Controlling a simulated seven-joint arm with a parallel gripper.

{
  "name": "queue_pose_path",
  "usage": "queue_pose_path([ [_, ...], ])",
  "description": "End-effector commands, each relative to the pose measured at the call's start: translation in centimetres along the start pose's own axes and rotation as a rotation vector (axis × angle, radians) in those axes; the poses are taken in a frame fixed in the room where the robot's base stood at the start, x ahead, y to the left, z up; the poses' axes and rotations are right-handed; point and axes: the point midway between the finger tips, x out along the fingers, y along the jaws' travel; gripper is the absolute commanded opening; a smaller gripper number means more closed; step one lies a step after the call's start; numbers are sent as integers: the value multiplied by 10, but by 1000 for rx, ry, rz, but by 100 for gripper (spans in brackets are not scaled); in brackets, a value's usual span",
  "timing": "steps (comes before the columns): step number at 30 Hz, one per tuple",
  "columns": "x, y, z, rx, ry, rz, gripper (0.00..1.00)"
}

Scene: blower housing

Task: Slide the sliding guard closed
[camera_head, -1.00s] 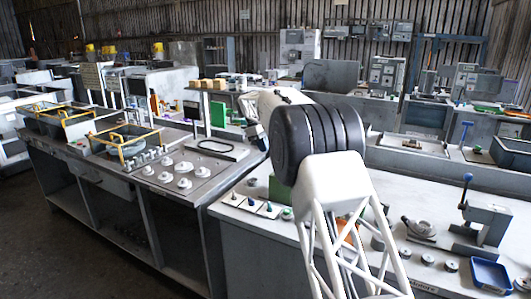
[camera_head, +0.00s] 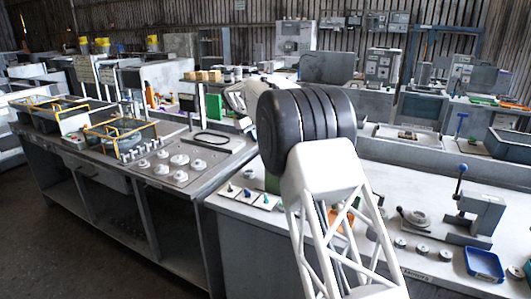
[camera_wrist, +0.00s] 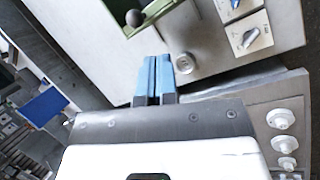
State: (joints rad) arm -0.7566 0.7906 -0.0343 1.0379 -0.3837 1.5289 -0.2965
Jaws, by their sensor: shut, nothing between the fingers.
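My gripper (camera_wrist: 156,62) is shut and empty in the wrist view, its two blue fingers side by side. They point toward a green frame (camera_wrist: 176,12) on a pale bench top. A dark round knob (camera_wrist: 134,18) sits at the left part of this frame, a little beyond the fingertips and apart from them in the picture. I cannot tell for sure which part is the sliding guard; the green frame with the knob may belong to it. In the head view my black and white arm hides the fingers and most of a green housing (camera_head: 272,183).
Switch plates (camera_wrist: 248,32) and a round grey button (camera_wrist: 184,63) lie right of the fingers. White knobs (camera_wrist: 281,118) stand on the neighbouring bench. In the head view a lever press (camera_head: 478,215) and a blue tray (camera_head: 484,264) are at the right.

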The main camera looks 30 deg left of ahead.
Motion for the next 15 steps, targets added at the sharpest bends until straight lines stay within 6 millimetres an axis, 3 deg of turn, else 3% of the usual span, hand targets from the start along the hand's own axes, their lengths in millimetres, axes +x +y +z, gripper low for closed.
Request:
queue_pose_path([
  [15, -23, -19, -11, 668, 140, 139, 0],
])
